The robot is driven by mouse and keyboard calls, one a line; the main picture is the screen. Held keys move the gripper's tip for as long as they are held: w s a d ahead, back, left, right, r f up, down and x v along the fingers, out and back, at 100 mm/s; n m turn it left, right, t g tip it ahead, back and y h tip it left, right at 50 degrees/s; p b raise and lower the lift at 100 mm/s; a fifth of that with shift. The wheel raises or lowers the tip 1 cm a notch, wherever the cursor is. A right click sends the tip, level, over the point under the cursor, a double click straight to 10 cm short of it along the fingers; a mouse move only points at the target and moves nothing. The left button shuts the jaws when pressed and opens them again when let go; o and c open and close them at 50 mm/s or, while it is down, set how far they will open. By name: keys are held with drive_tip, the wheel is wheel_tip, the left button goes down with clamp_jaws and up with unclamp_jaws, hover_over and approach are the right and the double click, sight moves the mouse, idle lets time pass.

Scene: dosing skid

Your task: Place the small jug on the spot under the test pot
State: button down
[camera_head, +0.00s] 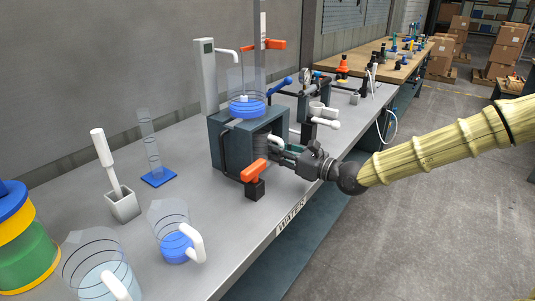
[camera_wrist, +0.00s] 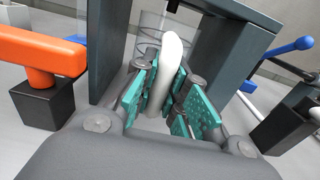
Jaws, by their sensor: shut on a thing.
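The small jug is clear with ring marks and a white handle. Its handle (camera_wrist: 166,65) is between my teal finger pads in the wrist view, and my gripper (camera_wrist: 160,92) is shut on it. In the head view my gripper (camera_head: 284,150) reaches into the open side of a dark box stand (camera_head: 232,150), and the small jug (camera_head: 262,144) is inside it, mostly hidden. The test pot (camera_head: 247,106), clear with blue liquid, sits on top of the stand. The spot under it is hidden, and I cannot tell whether the jug touches the floor there.
An orange-handled valve (camera_head: 254,172) stands close at the stand's front; it also shows in the wrist view (camera_wrist: 50,60). A larger jug with blue liquid (camera_head: 174,243) stands front left. A blue-based cylinder (camera_head: 152,160) is left. A blue lever (camera_head: 281,86) is behind right.

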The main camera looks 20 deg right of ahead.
sight(267, 152)
drive_tip(key=x, duration=0.4)
drive_tip(key=shift+a+f, duration=0.1)
drive_tip(key=shift+f+b, duration=0.35)
drive_tip(key=shift+f, duration=0.2)
drive_tip(key=shift+s+d+f, duration=0.1)
drive_tip(key=shift+d, duration=0.1)
drive_tip(key=shift+a+f, duration=0.1)
drive_tip(key=shift+a, duration=0.05)
drive_tip(key=c, duration=1.4)
unclamp_jaws()
drive_tip(key=shift+f, duration=0.1)
drive_tip(key=shift+c, duration=0.2)
